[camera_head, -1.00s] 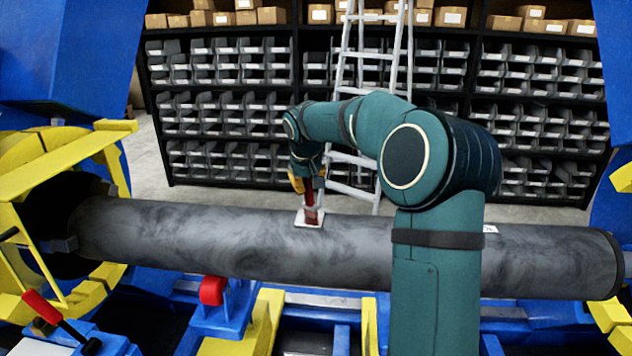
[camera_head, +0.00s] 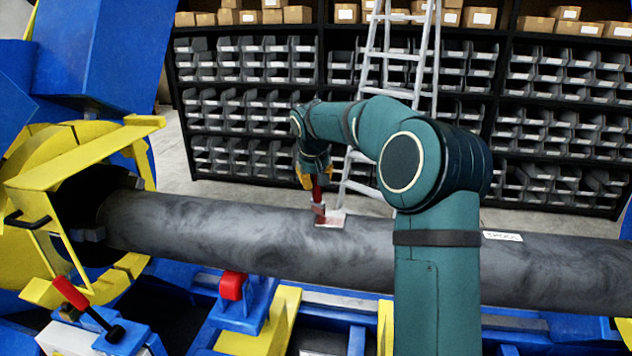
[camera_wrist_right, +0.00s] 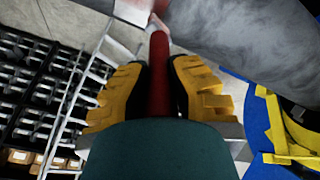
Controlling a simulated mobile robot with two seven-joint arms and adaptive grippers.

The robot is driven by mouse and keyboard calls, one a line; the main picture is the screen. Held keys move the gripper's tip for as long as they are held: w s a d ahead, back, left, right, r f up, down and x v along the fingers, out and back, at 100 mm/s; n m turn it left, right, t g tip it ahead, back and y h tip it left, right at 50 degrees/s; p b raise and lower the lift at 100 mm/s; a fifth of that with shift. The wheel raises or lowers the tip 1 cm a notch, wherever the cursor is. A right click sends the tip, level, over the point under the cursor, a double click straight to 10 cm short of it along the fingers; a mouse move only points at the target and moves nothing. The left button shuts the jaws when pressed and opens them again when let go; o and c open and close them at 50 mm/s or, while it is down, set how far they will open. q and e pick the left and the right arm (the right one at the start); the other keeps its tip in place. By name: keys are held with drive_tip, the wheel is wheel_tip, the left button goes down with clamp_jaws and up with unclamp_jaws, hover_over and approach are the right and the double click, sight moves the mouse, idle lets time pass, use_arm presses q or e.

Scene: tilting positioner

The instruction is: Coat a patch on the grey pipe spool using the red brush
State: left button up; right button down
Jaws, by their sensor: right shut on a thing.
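The grey pipe spool (camera_head: 250,238) lies across the head view, its left end in the yellow chuck of the positioner. A pale patch (camera_head: 341,220) with a reddish tint shows on top of the pipe, near the middle. My right gripper (camera_head: 315,180) is shut on the red brush (camera_head: 318,197) and holds it upright over the pipe, its lower end at the patch's left side. In the right wrist view the red handle (camera_wrist_right: 159,75) stands between the yellow fingers (camera_wrist_right: 160,90), and the brush end reaches the pipe's edge. Contact there is hard to tell. My left gripper is out of view.
The yellow chuck (camera_head: 40,200) and blue positioner frame (camera_head: 110,55) stand at left. A red-handled lever (camera_head: 70,293) and a red roller (camera_head: 232,286) sit below the pipe. A ladder (camera_head: 430,60) and shelves of grey bins (camera_head: 240,110) stand behind, across clear floor.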

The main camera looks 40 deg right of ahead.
drive_tip(key=s+d+b, duration=0.1)
drive_tip(key=s+d, duration=0.4)
drive_tip(key=s, duration=0.1)
idle(0.8)
drive_tip(key=shift+w+r, duration=0.1)
drive_tip(key=shift+r+p, duration=0.5)
drive_tip(key=shift+r, duration=2.55)
drive_tip(key=shift+a+r, duration=0.1)
drive_tip(key=shift+r, duration=1.3)
drive_tip(key=shift+f, duration=0.1)
